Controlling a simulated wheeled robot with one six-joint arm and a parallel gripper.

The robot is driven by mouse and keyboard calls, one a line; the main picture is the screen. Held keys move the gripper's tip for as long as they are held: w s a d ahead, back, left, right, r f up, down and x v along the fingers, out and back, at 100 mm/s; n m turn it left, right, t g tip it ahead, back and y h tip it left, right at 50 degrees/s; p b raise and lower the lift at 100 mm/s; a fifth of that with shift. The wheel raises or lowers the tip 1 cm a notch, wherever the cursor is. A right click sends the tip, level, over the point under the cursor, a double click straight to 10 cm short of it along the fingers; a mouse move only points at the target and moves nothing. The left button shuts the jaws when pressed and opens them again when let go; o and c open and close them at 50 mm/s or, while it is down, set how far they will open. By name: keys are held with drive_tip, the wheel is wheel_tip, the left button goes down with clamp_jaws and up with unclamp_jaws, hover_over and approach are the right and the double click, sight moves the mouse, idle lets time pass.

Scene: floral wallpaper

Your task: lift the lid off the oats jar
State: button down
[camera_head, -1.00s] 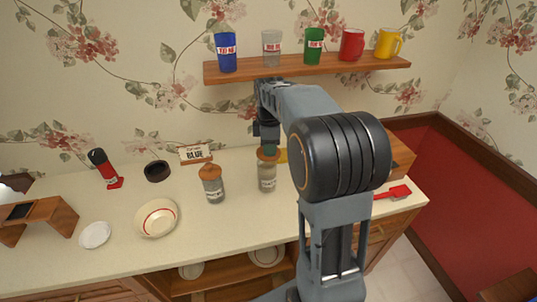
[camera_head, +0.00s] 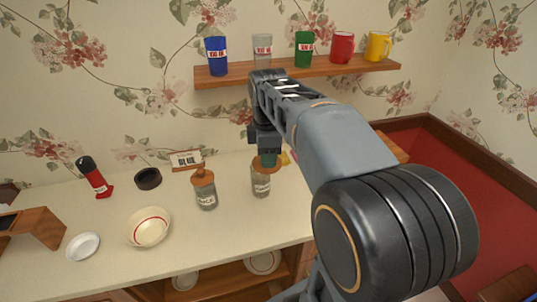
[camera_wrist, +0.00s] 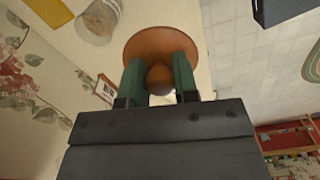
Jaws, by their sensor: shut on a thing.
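Two glass jars with brown lids stand on the counter. The right one (camera_head: 261,187) is under my gripper (camera_head: 267,160); the left one (camera_head: 206,198) stands apart with its lid (camera_head: 202,178) on. Their labels are too small to read, so I cannot tell which says oats. In the wrist view, the green fingers of my gripper (camera_wrist: 160,80) are shut on the knob of a round brown lid (camera_wrist: 160,45). That lid (camera_head: 266,169) is at the right jar's top; I cannot tell whether there is a gap beneath it.
A shelf (camera_head: 300,72) with several cups is above. A sign (camera_head: 186,160), a dark ring (camera_head: 148,179), a red-and-black bottle (camera_head: 94,176), a bowl (camera_head: 149,228) and a white dish (camera_head: 83,246) are left on the counter. My arm hides much of the right side.

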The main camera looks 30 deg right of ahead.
drive_tip(key=shift+r+p, duration=1.2)
drive_tip(key=shift+r, duration=0.3)
